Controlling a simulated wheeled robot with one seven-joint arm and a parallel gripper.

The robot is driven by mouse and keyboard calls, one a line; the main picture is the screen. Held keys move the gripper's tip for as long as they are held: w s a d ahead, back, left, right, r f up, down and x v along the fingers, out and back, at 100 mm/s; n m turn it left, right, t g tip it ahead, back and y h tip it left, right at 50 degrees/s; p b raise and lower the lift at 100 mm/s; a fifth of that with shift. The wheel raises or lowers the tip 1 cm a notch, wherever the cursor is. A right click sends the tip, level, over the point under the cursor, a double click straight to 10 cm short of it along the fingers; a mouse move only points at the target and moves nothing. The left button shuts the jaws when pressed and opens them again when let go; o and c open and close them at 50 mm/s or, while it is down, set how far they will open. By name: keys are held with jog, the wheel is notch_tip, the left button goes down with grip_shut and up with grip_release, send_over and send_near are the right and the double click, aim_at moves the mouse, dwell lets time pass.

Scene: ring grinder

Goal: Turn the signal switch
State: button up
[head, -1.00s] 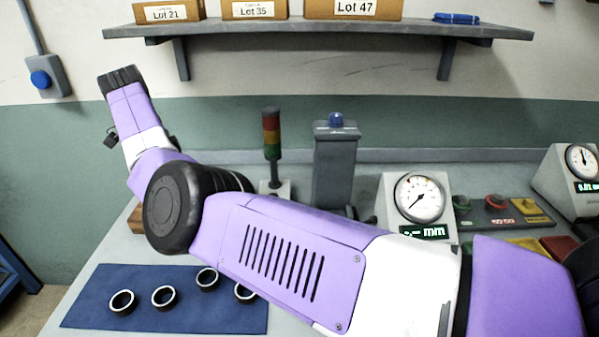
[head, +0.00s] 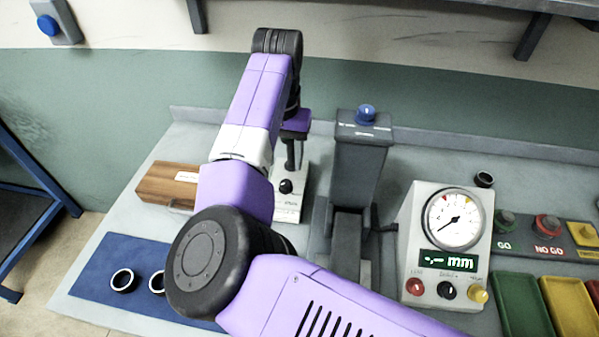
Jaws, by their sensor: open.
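The signal switch looks to be the black knob (head: 286,186) on the pale base (head: 288,207) of the signal light, left of the grey column. The coloured lamps are hidden behind my arm. My gripper (head: 292,160) points down just above and behind the knob, partly hidden by my forearm. Its dark fingers look open and empty. I cannot tell whether they touch the knob.
A grey column with a blue button (head: 365,114) stands close on the right, and a dial gauge (head: 452,220) further right. Dark rings (head: 123,280) lie on a blue mat (head: 90,270).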

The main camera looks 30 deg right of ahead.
aim_at(286, 182)
jog(key=shift+d+n, duration=0.15)
jog(key=shift+n, duration=0.25)
jog(key=shift+f, duration=0.3)
notch_tip(286, 182, down, 7)
jog(key=shift+f+p, duration=0.15)
jog(key=shift+p, duration=0.6)
grip_shut()
